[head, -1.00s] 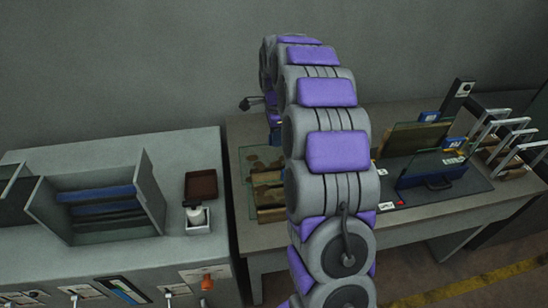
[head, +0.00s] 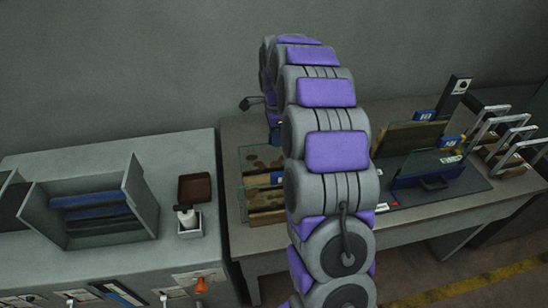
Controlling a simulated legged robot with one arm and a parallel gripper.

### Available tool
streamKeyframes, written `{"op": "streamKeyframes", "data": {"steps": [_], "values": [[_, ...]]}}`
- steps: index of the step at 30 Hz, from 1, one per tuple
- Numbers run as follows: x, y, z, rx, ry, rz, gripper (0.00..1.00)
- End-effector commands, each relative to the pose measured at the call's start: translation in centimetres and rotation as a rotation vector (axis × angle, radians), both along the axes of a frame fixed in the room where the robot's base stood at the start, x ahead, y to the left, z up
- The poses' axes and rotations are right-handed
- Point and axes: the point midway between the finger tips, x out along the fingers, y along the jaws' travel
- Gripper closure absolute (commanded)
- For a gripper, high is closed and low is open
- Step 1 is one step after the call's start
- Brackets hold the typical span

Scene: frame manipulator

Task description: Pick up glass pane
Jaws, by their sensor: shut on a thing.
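A glass pane (head: 262,157) with brown blotches stands in a wooden holder (head: 262,217) at the left end of the long bench, partly hidden by my arm. A tan pane (head: 408,136) and a clear greenish pane (head: 432,162) stand at a blue holder (head: 428,176) on the dark mat, right of my arm. My arm arches up and over toward the bench. Its far end comes down behind its own links near the blotched pane. My gripper's fingers are hidden, so I cannot see their contact with any pane.
A grey cabinet (head: 80,265) on the left carries an open slotted rack (head: 140,195), a brown tray (head: 197,187) and a small bottle (head: 187,215). Several metal-framed stands (head: 510,140) fill the bench's right end. A grey wall (head: 120,65) is behind.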

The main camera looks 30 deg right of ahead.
Motion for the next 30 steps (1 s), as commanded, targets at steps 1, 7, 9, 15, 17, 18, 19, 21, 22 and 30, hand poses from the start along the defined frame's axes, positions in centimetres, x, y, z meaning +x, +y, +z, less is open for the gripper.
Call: {"op": "streamKeyframes", "data": {"steps": [1, 7, 9, 15, 17, 18, 19, 21, 22, 30], "values": [[-0.1, 0.1, -0.3, 0.0, 0.007, -0.001, 1.0], [-0.1, 0.7, -0.3, -0.004, 0.007, -0.001, 1.0], [-0.1, 0.8, -0.2, -0.005, 0.008, 0.0, 1.0], [-0.1, 0.6, 0.8, -0.005, 0.005, 0.0, 1.0], [-0.1, 0.6, 1.6, -0.005, 0.001, 0.0, 1.0], [-0.1, 0.6, 2.3, -0.005, -0.001, 0.0, 1.0], [-0.1, 0.6, 2.8, -0.006, -0.002, 0.0, 1.0], [-0.2, 0.6, 4.1, -0.006, -0.002, 0.0, 1.0], [-0.2, 0.6, 4.6, -0.006, -0.002, 0.0, 1.0], [-0.1, 0.6, 9.4, -0.006, -0.002, 0.001, 1.0]]}}
